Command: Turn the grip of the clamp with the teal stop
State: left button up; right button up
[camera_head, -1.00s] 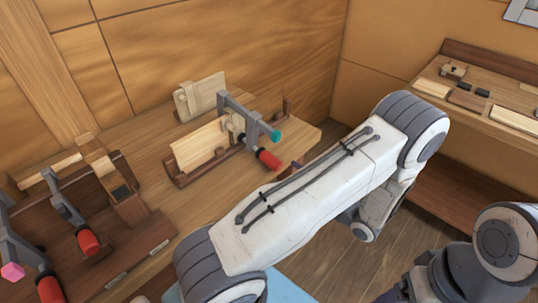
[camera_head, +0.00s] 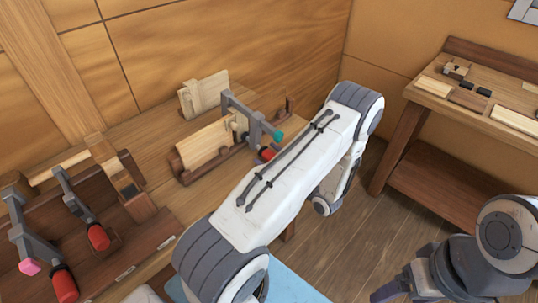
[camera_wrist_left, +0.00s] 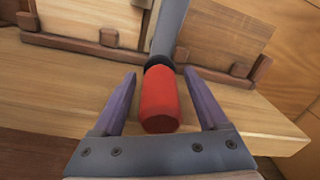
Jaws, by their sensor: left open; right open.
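The clamp with the teal stop (camera_head: 278,136) has a grey bar (camera_head: 240,108) and a red grip (camera_head: 267,153). It sits at a board held in a wooden rack on the bench. My arm partly covers the red grip in the head view. In the left wrist view the red grip (camera_wrist_left: 160,100) lies between the fingers of my left gripper (camera_wrist_left: 160,88). Those fingers are open, with a gap showing on each side of the grip. The teal stop is not visible there. My right gripper (camera_head: 390,290) is at the lower right of the head view, open and away from the clamp.
On the left, a clamp with a pink stop (camera_head: 30,267) and another clamp with a red grip (camera_head: 98,237) stand at a dark wooden rack. A second bench (camera_head: 440,88) with small wooden pieces stands at the right. Open floor (camera_head: 350,250) lies between.

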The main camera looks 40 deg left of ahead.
pick_arm(q)
grip_shut()
dwell(0.3)
jog(key=m, duration=0.3)
jog(key=shift+g, duration=0.3)
jog(key=shift+m+g, duration=0.5)
jog(key=shift+m, duration=0.8)
jog(key=shift+f, duration=0.1)
grip_release()
